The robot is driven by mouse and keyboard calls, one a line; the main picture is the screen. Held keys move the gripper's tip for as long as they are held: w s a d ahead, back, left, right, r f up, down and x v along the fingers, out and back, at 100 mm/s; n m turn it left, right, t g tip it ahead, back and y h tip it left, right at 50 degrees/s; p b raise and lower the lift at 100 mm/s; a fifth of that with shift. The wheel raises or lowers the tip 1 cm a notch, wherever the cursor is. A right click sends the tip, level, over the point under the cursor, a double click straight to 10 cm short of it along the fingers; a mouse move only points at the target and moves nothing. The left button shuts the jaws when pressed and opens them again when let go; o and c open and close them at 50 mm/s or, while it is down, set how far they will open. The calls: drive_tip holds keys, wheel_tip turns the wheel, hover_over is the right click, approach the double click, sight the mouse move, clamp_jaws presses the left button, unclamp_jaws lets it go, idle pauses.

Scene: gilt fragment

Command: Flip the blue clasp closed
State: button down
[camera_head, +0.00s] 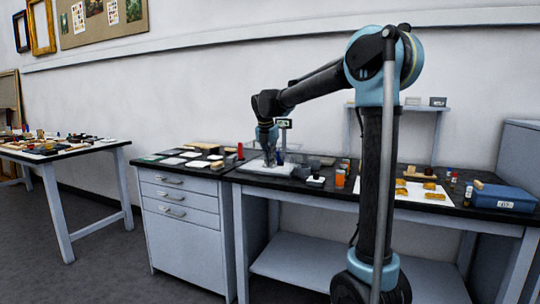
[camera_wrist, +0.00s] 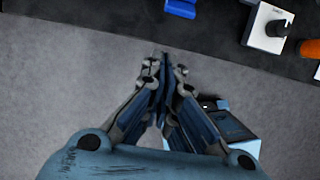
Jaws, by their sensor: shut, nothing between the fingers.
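My gripper (camera_wrist: 165,64) shows in the wrist view with its fingers together and nothing between them.
A white box with a black knob (camera_wrist: 257,39) and an orange jar (camera_wrist: 309,48) stand right of the blue piece. The bench (camera_head: 330,189) also bears gilt pieces (camera_head: 433,195) and a blue case (camera_head: 504,196). A drawer cabinet (camera_head: 180,205) adjoins it on the left.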

sight(278, 156)
drive_tip(key=shift+w+d+r, duration=0.3)
drive_tip(key=shift+w+r, duration=0.3)
drive_tip(key=shift+w, duration=0.1)
drive_tip(key=shift+w+d+r, duration=0.25)
drive_tip(key=shift+w+r, duration=0.3)
drive_tip(key=shift+w, duration=0.15)
drive_tip(key=shift+d, duration=0.1)
